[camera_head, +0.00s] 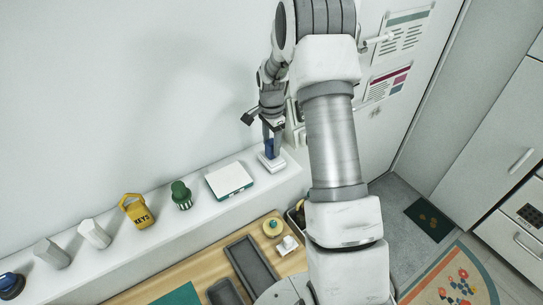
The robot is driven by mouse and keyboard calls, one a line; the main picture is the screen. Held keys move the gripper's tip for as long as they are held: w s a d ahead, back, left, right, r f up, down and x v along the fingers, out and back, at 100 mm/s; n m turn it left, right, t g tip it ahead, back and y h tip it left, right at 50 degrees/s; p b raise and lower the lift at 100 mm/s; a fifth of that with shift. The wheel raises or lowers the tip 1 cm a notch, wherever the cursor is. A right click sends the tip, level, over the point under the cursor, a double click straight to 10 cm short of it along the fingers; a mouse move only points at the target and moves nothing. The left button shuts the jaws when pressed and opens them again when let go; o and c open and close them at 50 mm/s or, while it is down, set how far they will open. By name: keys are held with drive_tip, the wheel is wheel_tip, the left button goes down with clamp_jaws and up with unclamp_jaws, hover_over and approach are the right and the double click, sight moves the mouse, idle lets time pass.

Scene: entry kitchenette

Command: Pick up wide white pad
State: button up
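A wide white pad (229,177) with a dark green edge lies flat on the white ledge, towards its right end. My gripper (270,138) points down over the ledge to the right of the pad, apart from it. Directly at the fingertips is a blue upright thing (271,147) on a small white base (271,162). The fingers are small and dark here, and I cannot tell whether they are open, shut, or touching the blue thing.
Along the white ledge (170,225), left of the pad, stand a green knobbed object (181,196), a yellow KEYS holder (137,212), white (94,234) and grey (52,253) blocks. Below is a wooden surface (190,277) with a dark grey tray (250,264). A wall rises behind the ledge.

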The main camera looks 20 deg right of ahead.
clamp_jaws()
idle(0.3)
